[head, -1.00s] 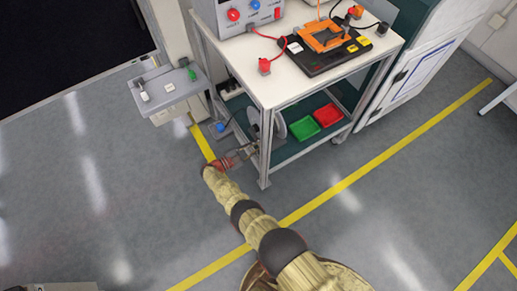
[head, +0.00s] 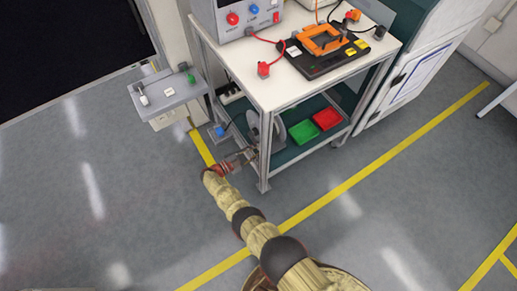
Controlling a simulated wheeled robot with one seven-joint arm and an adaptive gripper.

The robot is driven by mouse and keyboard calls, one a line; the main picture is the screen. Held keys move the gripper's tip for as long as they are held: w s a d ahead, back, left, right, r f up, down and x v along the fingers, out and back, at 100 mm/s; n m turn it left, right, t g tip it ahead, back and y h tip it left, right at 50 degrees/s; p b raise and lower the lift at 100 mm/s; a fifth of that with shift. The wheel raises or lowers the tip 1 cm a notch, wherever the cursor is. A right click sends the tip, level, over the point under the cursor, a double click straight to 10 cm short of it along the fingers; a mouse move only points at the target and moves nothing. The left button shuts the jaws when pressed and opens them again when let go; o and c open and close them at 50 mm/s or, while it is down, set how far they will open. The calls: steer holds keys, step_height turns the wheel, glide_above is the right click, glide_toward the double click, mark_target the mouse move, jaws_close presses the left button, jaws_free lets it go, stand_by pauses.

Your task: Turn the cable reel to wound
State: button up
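The cable reel (head: 278,132) looks like a grey disc at the left end of the trolley, below its top. The trolley frame hides part of it, and I cannot read its setting. My gripper (head: 247,156) is low at the trolley's left side, by the near edge of the reel. Its fingers are small and overlap the reel's side, so I cannot tell whether they touch it or are open or shut.
The trolley (head: 275,97) carries a power supply (head: 232,22) and a black board with an orange frame (head: 326,62). Green (head: 305,131) and red (head: 327,118) trays lie on its lower shelf. A grey side panel (head: 168,95) stands to the left. Open floor lies in front.

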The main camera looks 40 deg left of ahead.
steer(key=shift+o, duration=0.6)
steer(key=shift+w+a+r, duration=0.1)
steer(key=shift+a+r, duration=0.05)
steer(key=v, duration=0.7)
steer(key=shift+s, duration=0.25)
steer(key=shift+c, duration=0.3)
